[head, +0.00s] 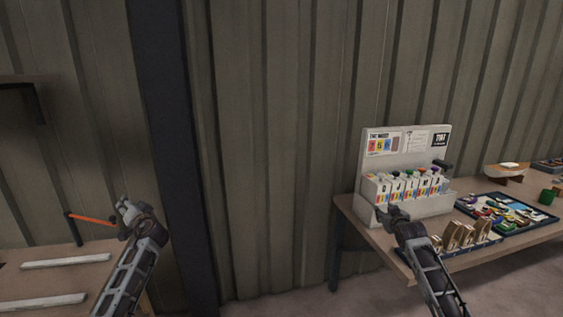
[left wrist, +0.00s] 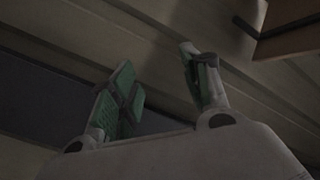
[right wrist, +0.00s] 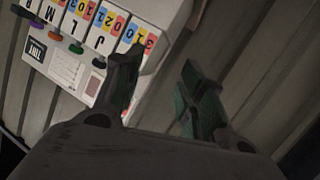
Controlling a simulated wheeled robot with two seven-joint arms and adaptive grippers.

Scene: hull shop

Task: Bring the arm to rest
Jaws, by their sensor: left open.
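My left gripper (head: 124,204) is raised above the left bench in the head view. In the left wrist view its green-padded fingers (left wrist: 158,62) stand apart with nothing between them. My right gripper (head: 391,214) is in front of the white card rack (head: 432,205) on the right table. In the right wrist view its fingers (right wrist: 160,64) are apart and the gap is empty. The rack's numbered, coloured labels (right wrist: 110,30) show beyond the left finger there. I cannot tell from the head view how close the right fingertips are to the rack.
The left bench (head: 85,277) carries two pale strips (head: 66,260); an orange bar (head: 93,219) shows beside my left gripper. The right table (head: 352,207) holds a dark tray (head: 546,216) of small coloured pieces and a row of tan pieces (head: 467,236). A dark post (head: 170,120) stands between.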

